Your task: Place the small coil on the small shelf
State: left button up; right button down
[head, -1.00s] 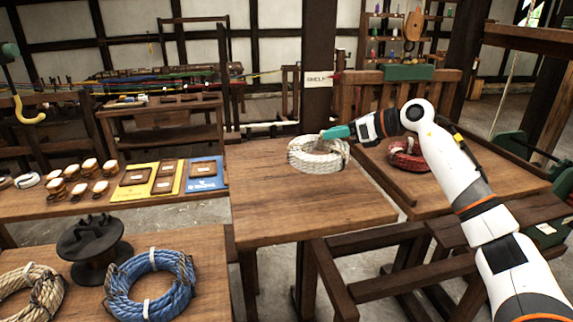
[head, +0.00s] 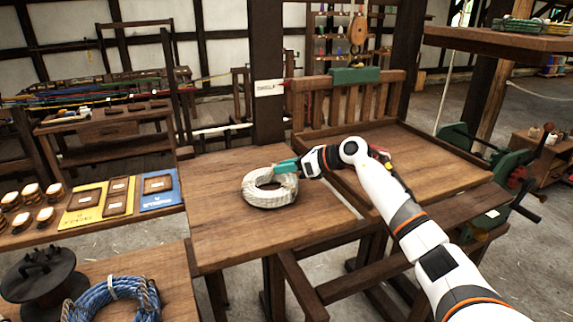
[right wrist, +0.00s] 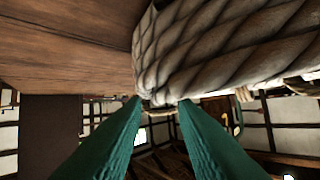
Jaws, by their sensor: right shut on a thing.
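A white rope coil (head: 270,196) is at the middle wooden table (head: 225,235). My right gripper (head: 287,166), with green fingers, is at its far right rim and shut on it. I cannot tell whether the coil rests on the table or is just above it. In the right wrist view, the coil's thick rope strands (right wrist: 215,50) fill the top right, at the tips of my green fingers (right wrist: 161,103). A wooden shelf (head: 490,42) stands at the top right; I cannot tell if it is the small shelf. My left gripper is out of view.
A railed wooden bench (head: 440,165) lies beyond my right arm. A red thing (head: 380,153) on it is mostly hidden by the arm. A blue coil (head: 112,303) and a dark spool (head: 38,275) are at bottom left. A post (head: 268,75) rises behind the table.

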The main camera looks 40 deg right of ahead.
jog(key=c, duration=1.1)
grip_release()
jog(key=shift+f, duration=0.15)
jog(key=shift+c, duration=0.2)
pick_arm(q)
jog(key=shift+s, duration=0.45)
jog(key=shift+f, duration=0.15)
pick_arm(e)
jog(key=shift+s, duration=0.1)
jog(key=shift+s+d+b, duration=0.25)
jog(key=shift+b, duration=0.05)
jog(key=b+v, duration=0.4)
jog(key=v, duration=0.6)
jog(key=shift+s+b, duration=0.3)
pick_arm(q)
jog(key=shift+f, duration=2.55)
pick_arm(e)
jog(key=shift+s+d+r, duration=0.15)
jog(key=shift+s+r, duration=0.1)
jog(key=shift+r, duration=0.25)
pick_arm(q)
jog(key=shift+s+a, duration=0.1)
pick_arm(e)
jog(key=shift+f, duration=0.15)
